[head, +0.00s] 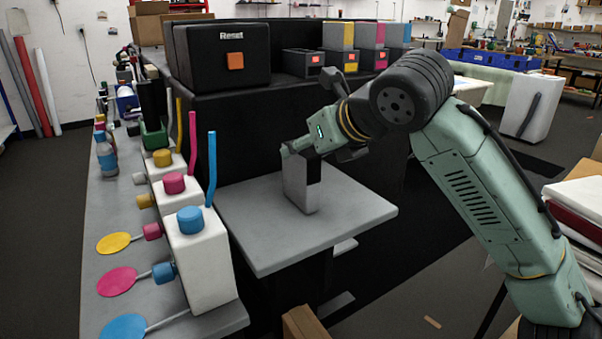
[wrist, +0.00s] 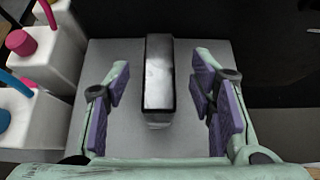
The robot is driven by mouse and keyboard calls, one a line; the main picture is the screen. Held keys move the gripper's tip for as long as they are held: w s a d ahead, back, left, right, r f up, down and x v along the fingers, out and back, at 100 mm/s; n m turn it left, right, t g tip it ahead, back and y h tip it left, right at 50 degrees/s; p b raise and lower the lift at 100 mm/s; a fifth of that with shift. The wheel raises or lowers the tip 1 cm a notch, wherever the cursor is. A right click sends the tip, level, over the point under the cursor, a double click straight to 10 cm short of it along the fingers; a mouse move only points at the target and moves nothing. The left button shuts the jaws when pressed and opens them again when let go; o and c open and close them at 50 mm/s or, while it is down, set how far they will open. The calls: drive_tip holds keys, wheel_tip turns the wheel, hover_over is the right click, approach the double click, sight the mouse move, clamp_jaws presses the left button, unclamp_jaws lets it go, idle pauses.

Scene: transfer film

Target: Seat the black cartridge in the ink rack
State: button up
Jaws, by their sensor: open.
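The black cartridge (head: 301,187) is a tall grey block with a black panel, standing upright on a small grey table (head: 262,248). My gripper (head: 300,150) is at its top in the head view, with the near finger partly covering it. In the wrist view the cartridge (wrist: 158,75) lies between the two purple-padded fingers of my open gripper (wrist: 160,88), with a gap on each side. The ink rack (head: 318,66) is at the back on a black cabinet. Yellow, magenta and blue cartridges stand in it; its leftmost bay has nothing standing above it.
A black box with an orange Reset button (head: 235,62) stands left of the rack. White ink bottles with coloured caps, such as the blue-capped one (head: 205,262), line the bench left of the table. The table around the cartridge is clear.

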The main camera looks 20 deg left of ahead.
drive_tip(key=shift+p+x, duration=0.75)
drive_tip(key=shift+x, duration=2.45)
clamp_jaws()
